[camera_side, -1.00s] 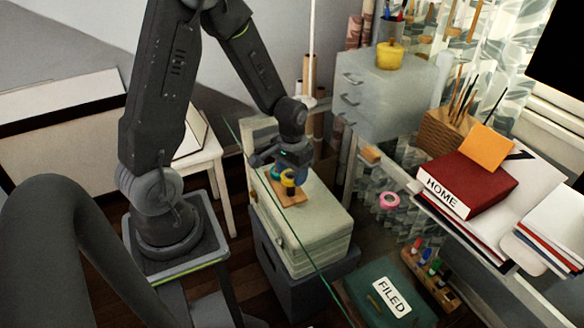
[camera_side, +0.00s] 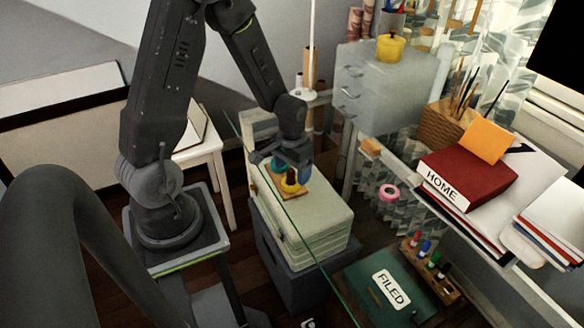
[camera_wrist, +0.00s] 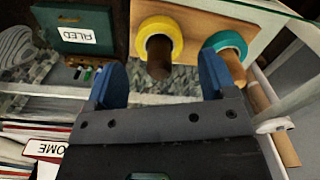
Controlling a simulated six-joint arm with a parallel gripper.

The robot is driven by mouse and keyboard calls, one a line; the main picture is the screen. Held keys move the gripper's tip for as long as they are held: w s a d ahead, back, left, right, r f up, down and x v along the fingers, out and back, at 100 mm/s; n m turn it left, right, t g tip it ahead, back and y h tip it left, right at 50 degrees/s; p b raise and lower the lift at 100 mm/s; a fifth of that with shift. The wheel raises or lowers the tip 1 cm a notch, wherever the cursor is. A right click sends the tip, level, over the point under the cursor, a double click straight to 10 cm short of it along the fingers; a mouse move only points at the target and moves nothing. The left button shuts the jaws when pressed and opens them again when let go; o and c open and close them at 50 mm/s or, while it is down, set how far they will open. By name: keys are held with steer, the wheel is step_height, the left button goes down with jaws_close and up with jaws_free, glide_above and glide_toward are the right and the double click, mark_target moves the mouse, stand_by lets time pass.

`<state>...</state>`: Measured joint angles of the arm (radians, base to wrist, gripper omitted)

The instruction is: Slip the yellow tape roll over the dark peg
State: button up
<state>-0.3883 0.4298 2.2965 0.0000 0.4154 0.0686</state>
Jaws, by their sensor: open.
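The yellow tape roll (camera_wrist: 160,24) is around the dark peg (camera_wrist: 158,58) on the wooden board (camera_wrist: 195,24), and the peg's end sticks out through its hole in the wrist view. The yellow roll also shows in the side view (camera_side: 290,184), just below my gripper (camera_side: 289,163). In the wrist view my gripper (camera_wrist: 161,82) is open, its blue fingertips wide apart, with the dark peg between them in the picture. Whether a finger touches the roll cannot be told. The roll's underside is hidden.
A teal roll (camera_wrist: 225,40) sits around a brown peg (camera_wrist: 234,68) beside the yellow one. The board lies on a pale case (camera_side: 310,215). A pink roll (camera_side: 388,193), a green "FILED" box (camera_side: 375,275) and a marker rack (camera_side: 440,280) are to the right.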

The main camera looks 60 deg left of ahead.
step_height(320, 180, up, 14)
stand_by(0.7)
steer(key=shift+f, duration=0.1)
steer(key=s+d+r+m+t, duration=0.3)
steer(key=s+d+r+t, duration=0.2)
steer(key=s+d+r, duration=0.5)
steer(key=shift+s+d+r+m+t, duration=0.3)
steer(key=shift+d+r, duration=0.1)
steer(key=shift+d, duration=0.75)
